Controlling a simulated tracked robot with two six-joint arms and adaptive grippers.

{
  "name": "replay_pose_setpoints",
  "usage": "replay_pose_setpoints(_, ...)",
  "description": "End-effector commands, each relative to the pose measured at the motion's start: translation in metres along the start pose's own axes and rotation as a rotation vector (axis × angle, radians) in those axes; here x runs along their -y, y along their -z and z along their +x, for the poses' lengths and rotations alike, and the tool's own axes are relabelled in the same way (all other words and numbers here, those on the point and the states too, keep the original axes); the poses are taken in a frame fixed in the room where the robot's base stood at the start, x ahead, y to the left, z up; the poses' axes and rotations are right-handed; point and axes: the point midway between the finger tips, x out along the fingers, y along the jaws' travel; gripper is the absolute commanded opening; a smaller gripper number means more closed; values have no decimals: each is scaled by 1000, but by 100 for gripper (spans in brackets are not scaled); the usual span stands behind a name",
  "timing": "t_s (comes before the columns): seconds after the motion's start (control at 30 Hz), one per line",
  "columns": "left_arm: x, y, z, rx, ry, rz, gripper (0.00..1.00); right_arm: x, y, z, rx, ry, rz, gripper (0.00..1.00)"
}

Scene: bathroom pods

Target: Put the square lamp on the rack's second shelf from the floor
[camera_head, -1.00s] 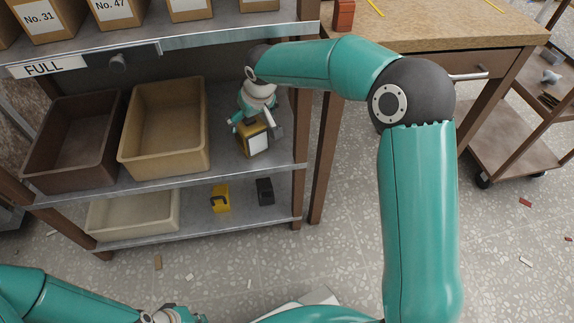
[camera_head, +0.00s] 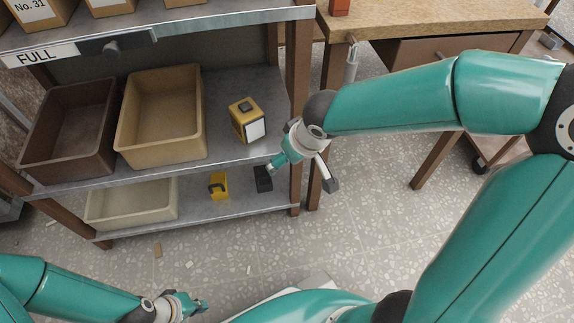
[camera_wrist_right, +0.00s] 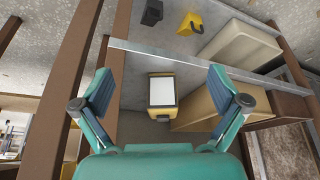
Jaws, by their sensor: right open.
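The square lamp (camera_head: 247,120) is a yellow box with a white face and a dark top piece. It stands upright on the rack's middle shelf (camera_head: 222,153), right of the tan bin. In the right wrist view the lamp (camera_wrist_right: 162,92) shows between the spread fingers, apart from them. My right gripper (camera_head: 303,174) is open and empty, in front of the rack's right post and clear of the lamp. My left gripper (camera_head: 187,305) is low at the front, away from the rack; its jaw opening is unclear.
A brown bin (camera_head: 70,130) and a tan bin (camera_head: 162,115) fill the middle shelf's left. The bottom shelf holds a cream bin (camera_head: 130,207), a yellow item (camera_head: 218,186) and a black item (camera_head: 263,179). The top shelf bears a FULL sign (camera_head: 40,55). A wooden table (camera_head: 425,22) stands right.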

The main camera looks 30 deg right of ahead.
Motion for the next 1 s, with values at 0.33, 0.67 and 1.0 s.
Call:
replay_pose_setpoints(0.33, 0, 0, 0, 0, 0, 0, 0, 55, -75, 102, 185, 229, 80, 98)
replay_pose_setpoints(0.67, 0, 0, 0, 0, 0, 0, 0, 88, -192, 197, 323, 309, 319, 98)
replay_pose_setpoints(1.0, 0, 0, 0, 0, 0, 0, 0, 101, -215, 210, 340, 278, 354, 98)
